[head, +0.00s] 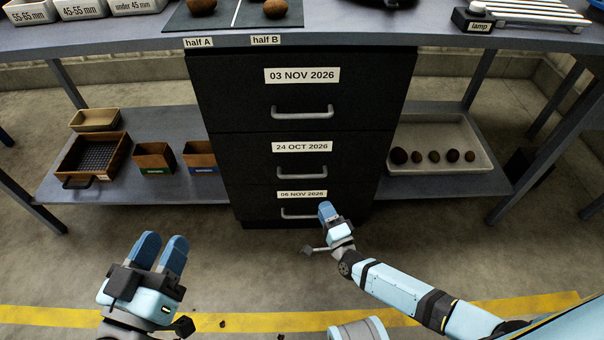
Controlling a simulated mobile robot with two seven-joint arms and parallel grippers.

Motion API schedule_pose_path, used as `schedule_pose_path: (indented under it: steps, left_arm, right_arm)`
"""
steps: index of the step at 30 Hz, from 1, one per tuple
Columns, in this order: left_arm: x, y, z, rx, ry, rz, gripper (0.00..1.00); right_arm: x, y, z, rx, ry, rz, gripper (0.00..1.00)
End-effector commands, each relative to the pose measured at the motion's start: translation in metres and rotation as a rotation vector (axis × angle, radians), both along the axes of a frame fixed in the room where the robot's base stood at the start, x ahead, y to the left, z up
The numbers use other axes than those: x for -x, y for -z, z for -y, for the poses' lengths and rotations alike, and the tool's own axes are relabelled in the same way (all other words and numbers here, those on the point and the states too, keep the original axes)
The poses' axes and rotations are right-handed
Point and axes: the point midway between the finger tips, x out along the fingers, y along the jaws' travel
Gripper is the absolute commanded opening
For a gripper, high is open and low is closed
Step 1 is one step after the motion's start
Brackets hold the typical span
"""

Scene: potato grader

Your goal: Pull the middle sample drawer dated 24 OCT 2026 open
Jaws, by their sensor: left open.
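The middle drawer (240,157) is a black front in the cabinet under the bench, labelled 24 OCT 2026 (302,146). Its grey bar handle (304,175) is in plain view, and the drawer looks shut. My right gripper (327,210) is low in front of the cabinet, below that handle, and overlaps the right end of the bottom drawer's handle (292,216). Its fingers are seen nearly in line, so their gap is hidden, and I cannot tell whether it touches anything. My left gripper (163,240) is open and empty over the floor, left of the cabinet.
The top drawer (230,95), dated 03 NOV 2026, and the bottom drawer (255,205), dated 06 NOV 2026, look shut. A lower shelf holds boxes (153,158) at left and a tray (470,133) of potatoes at right.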

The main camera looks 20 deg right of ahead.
Motion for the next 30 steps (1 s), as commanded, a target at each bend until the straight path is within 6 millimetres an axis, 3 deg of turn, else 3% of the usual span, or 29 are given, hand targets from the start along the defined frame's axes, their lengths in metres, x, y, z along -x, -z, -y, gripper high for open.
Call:
schedule_pose_path:
  steps: [16,21,30]
  left_arm:
    - [0.000,0.043,0.003,-0.064,0.041,-0.112,0.43]
    - [0.001,0.050,0.003,-0.076,0.050,-0.135,0.43]
    - [0.001,0.051,0.004,-0.080,0.053,-0.141,0.43]
  right_arm:
    - [-0.105,-0.018,-0.013,0.004,-0.001,0.002,0.39]
    - [-0.121,-0.022,-0.015,0.006,-0.002,0.002,0.39]
    - [-0.125,-0.024,-0.015,0.005,-0.002,0.000,0.39]
